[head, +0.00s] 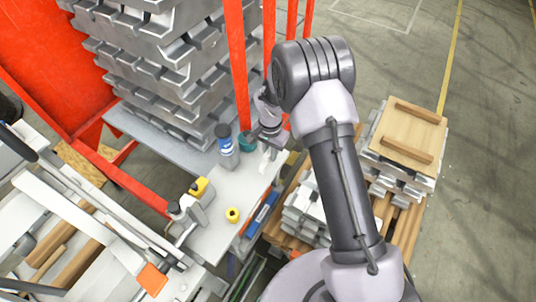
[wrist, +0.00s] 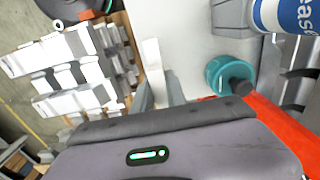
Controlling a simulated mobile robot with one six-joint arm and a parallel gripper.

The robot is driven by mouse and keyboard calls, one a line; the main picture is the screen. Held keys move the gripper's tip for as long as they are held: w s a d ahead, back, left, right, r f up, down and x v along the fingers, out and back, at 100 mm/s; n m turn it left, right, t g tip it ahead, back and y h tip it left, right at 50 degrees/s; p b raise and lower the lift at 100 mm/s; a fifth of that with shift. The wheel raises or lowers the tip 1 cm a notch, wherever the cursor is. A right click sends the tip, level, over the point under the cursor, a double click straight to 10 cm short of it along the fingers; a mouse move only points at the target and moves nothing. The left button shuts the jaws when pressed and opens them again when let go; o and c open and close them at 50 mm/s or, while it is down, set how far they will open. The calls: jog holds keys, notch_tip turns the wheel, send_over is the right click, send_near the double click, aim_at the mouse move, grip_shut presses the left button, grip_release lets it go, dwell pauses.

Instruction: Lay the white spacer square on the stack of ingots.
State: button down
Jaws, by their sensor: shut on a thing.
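My gripper (head: 266,148) is shut on a thin white piece, seen nearly edge-on, which looks like the white spacer square (wrist: 155,72). It is above the light worktable, near its far right edge. In the wrist view the piece stands upright between the fingers. A low stack of silver ingots (head: 303,213) is on a wooden pallet to the right of the table, partly hidden by my arm. It also shows at the left of the wrist view (wrist: 72,72), apart from the gripper. Its top layer has ingots side by side.
A blue-and-white bottle (head: 227,148) and a teal cup (head: 247,141) stand close to my gripper. A yellow roll (head: 232,214) lies on the table (head: 213,240). Red posts (head: 237,60) and a tall ingot pile (head: 165,60) rise behind. A wooden board (head: 408,132) covers another ingot pile.

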aim_at(268, 153)
jog(key=shift+w+a+f+b, duration=0.2)
jog(key=shift+w+f+b, duration=0.1)
jog(key=shift+w, duration=0.3)
jog(key=shift+w+a+f+b, duration=0.15)
jog(key=shift+w+f+b, duration=0.15)
jog(key=shift+w, duration=0.25)
jog(key=shift+f+b, duration=0.4)
jog(key=shift+f, duration=0.6)
jog(key=shift+f, duration=0.25)
jog(key=c, duration=1.3)
grip_release()
jog(key=shift+c, duration=0.2)
jog(key=shift+s+r, duration=0.1)
